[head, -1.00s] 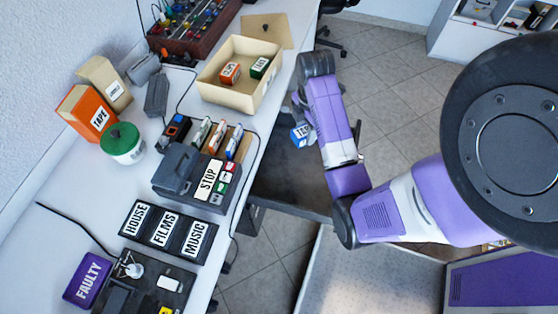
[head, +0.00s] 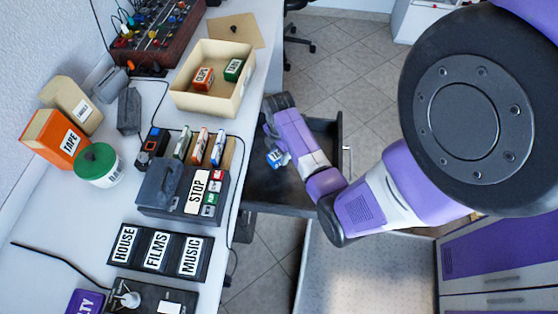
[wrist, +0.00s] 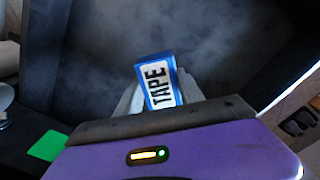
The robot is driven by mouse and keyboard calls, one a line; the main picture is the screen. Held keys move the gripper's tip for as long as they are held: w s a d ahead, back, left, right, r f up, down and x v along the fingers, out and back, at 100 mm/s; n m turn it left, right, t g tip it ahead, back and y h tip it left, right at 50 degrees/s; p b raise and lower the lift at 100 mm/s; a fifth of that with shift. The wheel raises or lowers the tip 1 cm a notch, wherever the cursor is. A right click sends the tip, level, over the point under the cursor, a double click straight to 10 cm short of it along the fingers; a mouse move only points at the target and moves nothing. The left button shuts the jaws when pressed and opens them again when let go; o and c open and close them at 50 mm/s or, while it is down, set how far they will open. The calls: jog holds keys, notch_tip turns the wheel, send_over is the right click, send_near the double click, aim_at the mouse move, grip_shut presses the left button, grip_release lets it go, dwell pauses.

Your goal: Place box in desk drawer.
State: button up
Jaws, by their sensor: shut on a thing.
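In the head view the blue box (head: 276,157) shows beside my purple arm, over the drawer. The open desk drawer (head: 268,187) is dark inside and sticks out from the desk's right side. In the wrist view the drawer's dark floor (wrist: 200,40) lies beyond the box and looks empty where visible. Whether the box touches the drawer floor cannot be told. My arm hides part of the drawer.
The white desk (head: 60,215) carries a cream tray (head: 180,98) with an orange and a green box, a grey machine marked "STOP" (head: 160,190), several cassettes and a label panel (head: 160,253). Tiled floor (head: 350,80) lies behind the drawer.

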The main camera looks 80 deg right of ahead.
aim_at(279, 160)
jog(key=shift+f+b, duration=0.4)
jog(key=shift+f, duration=1.8)
jog(key=o, duration=1.4)
jog(key=shift+f, duration=0.1)
